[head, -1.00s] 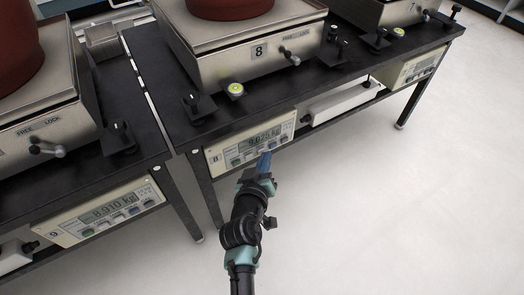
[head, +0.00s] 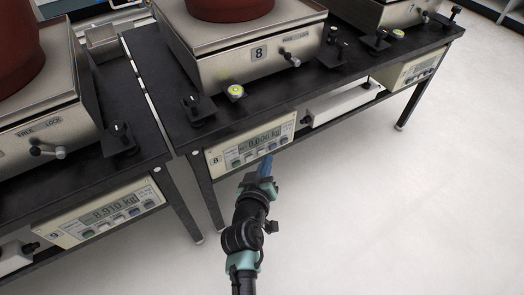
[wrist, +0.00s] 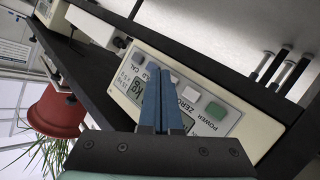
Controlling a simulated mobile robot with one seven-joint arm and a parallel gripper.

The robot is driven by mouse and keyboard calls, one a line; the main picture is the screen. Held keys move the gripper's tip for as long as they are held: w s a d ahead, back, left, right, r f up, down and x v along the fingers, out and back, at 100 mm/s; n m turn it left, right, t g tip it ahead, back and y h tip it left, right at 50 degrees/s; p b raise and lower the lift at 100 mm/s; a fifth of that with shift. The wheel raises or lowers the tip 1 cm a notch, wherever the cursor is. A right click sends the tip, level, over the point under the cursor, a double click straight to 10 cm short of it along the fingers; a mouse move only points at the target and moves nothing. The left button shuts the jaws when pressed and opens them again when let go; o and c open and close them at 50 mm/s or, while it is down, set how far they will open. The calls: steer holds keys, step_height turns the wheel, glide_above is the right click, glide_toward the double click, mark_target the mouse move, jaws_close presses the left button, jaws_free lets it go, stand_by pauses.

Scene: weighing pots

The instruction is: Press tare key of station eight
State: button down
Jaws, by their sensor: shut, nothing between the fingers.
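The station eight panel (head: 250,143) is a cream box under the front edge of the black table. It has a row of keys below a display that seems to read 0.000 kg. My gripper (head: 266,165) is shut and empty, its blue fingertips just in front of the panel's lower edge. In the wrist view the shut fingers (wrist: 161,85) cover part of the panel (wrist: 245,118). A green key (wrist: 216,111) by POWER and a grey key (wrist: 191,92) by ZERO show. The tare label cannot be made out there, and contact is not clear.
The scale marked 8 (head: 240,62) bears a reddish-brown pot (head: 228,8). The station nine panel (head: 98,212) at the left reads 8.910 kg. A white box (head: 340,103) sits under the table to the right. The floor in front is clear.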

steer(key=shift+s+d, duration=0.15)
steer(key=shift+s, duration=0.05)
steer(key=s+d+p, duration=0.1)
steer(key=s, duration=0.1)
steer(key=s+d+p, duration=0.1)
steer(key=s+d, duration=0.1)
stand_by(0.6)
stand_by(0.6)
